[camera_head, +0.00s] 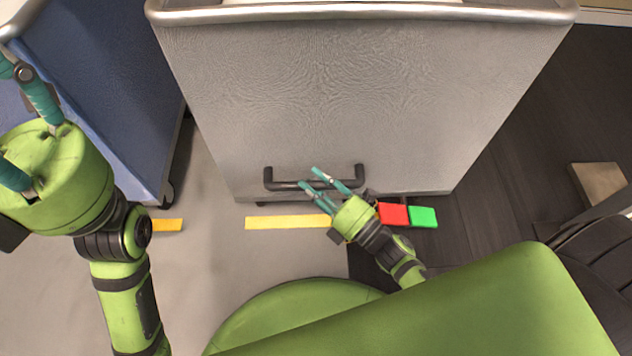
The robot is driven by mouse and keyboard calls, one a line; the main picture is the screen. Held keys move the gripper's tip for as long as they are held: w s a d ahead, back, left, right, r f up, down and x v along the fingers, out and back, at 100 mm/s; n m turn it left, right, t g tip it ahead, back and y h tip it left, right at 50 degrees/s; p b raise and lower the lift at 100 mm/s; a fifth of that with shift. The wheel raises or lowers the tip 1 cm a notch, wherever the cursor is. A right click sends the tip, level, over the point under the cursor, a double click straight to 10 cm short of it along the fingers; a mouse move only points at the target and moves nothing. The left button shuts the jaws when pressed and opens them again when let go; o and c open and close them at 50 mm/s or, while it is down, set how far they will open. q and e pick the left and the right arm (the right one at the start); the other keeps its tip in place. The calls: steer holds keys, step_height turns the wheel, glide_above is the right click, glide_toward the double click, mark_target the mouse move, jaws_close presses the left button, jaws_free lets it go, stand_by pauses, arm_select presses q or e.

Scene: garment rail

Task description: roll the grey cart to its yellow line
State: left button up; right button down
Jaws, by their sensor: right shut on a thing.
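The grey cart (350,90) stands upright in the middle, its front panel facing me. A dark bar handle (285,185) sits low on that panel. My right gripper (309,177) is shut on the handle, with its teal fingers across the bar. A yellow line (280,222) lies on the floor just in front of the cart's bottom edge, on my side; the forearm side of my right gripper covers its right end. My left gripper (10,120) is at the left edge, fingers spread and empty, partly cut off by the frame, in front of a blue cart.
The blue cart (110,80) stands left of the grey cart with a narrow gap; a short yellow strip (167,225) lies before it. A red pedal (393,214) and green pedal (424,217) sit at the grey cart's lower right. A tan block (598,185) is at the right.

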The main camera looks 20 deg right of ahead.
steer(key=c, duration=0.9)
jaws_free()
steer(key=shift+w, duration=0.1)
